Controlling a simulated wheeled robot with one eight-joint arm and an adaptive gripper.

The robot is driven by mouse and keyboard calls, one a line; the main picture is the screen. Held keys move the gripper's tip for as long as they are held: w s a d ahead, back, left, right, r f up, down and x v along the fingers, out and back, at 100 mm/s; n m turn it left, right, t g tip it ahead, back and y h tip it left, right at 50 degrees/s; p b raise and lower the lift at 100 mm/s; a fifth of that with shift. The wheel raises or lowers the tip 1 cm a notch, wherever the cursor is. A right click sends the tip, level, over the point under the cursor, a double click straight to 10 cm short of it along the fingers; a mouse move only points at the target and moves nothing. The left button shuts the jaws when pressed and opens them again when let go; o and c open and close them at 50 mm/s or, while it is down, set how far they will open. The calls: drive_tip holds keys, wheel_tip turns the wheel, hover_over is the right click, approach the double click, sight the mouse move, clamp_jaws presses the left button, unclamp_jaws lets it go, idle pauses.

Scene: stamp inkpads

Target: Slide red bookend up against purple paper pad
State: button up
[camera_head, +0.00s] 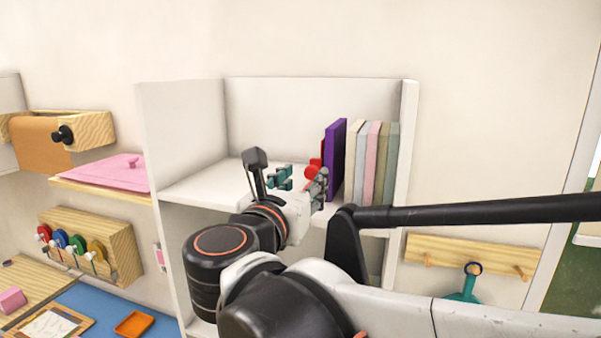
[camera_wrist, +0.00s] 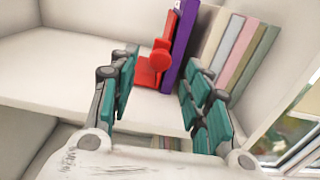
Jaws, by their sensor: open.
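The red bookend (camera_wrist: 146,72) stands on the white shelf, with a round red knob facing my gripper. In the head view the bookend (camera_head: 312,172) is partly hidden by my gripper. The purple paper pad (camera_wrist: 183,45) stands upright just right of the bookend, and they look close together; I cannot tell whether they touch. The pad also shows in the head view (camera_head: 335,155). My gripper (camera_wrist: 155,95) is open, with its teal-padded fingers in front of the bookend, one to its left and one to the right near the pad's front edge. Nothing is held between the fingers.
Several pale books or pads (camera_head: 375,160) stand right of the purple pad, against the shelf's right wall (camera_head: 407,130). The shelf board (camera_head: 205,185) is bare to the left. A drawer (camera_head: 60,140) and a pink lidded thing (camera_head: 105,172) are further left.

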sight(312, 174)
drive_tip(key=shift+x, duration=2.2)
clamp_jaws()
drive_tip(key=shift+d, duration=0.1)
